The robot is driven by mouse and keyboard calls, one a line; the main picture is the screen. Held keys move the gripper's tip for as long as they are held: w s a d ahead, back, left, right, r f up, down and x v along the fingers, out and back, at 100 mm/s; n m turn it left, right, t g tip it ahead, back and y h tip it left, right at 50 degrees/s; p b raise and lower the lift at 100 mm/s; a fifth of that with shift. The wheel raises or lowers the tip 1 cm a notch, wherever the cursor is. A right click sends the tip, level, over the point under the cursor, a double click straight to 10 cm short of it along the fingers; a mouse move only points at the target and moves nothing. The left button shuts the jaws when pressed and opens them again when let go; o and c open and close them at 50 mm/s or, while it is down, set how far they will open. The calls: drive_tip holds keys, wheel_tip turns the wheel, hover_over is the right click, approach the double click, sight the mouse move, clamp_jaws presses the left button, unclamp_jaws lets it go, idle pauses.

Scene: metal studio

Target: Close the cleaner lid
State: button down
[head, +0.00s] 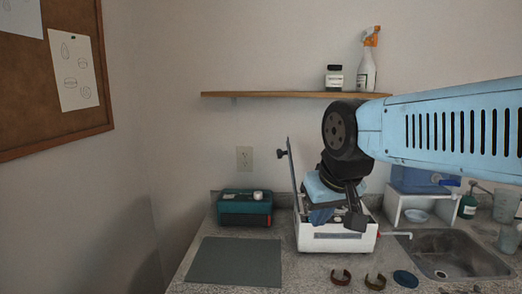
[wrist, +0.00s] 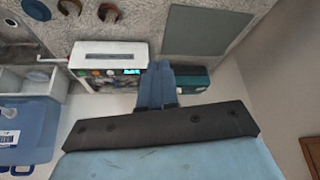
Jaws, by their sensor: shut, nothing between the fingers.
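The white cleaner (head: 338,242) stands on the counter in the head view. Its lid (head: 295,178) stands up nearly vertical at the cleaner's left side, seen almost edge-on, with a dark knob (head: 282,153) facing left. My gripper (head: 320,216) is shut and empty. In the head view it overlaps the cleaner's top, to the right of the lid; I cannot tell whether it touches anything. The wrist view shows the closed blue fingers (wrist: 157,86) beside the cleaner's front panel (wrist: 110,58) with its small lit display. The lid cannot be made out there.
A teal box (head: 244,206) stands left of the cleaner, behind a grey mat (head: 236,261). A sink (head: 455,256) and a white stand (head: 405,205) are at the right. Two cuffs (head: 341,276) (head: 375,282) and a blue disc (head: 405,278) lie in front. A shelf (head: 270,94) is above.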

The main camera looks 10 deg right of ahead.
drive_tip(key=w+a+r+m+g+h, duration=0.15)
drive_tip(key=w+r, duration=0.25)
drive_tip(key=w, duration=0.5)
drive_tip(key=w+r+g+h, duration=0.1)
drive_tip(key=w+r+h, duration=0.1)
drive_tip(key=w+r, duration=0.45)
drive_tip(key=w+a+m+h, duration=0.2)
drive_tip(key=w+a, duration=0.2)
drive_tip(key=w, duration=0.5)
drive_tip(key=w+a+m+h, duration=0.15)
drive_tip(key=w+a, duration=0.25)
drive_tip(key=w, duration=0.6)
drive_tip(key=w+d+f, duration=0.1)
drive_tip(key=d+f, duration=0.5)
drive_tip(key=d, duration=0.3)
drive_tip(key=shift+d+f, duration=0.2)
drive_tip(key=shift+f, duration=0.1)
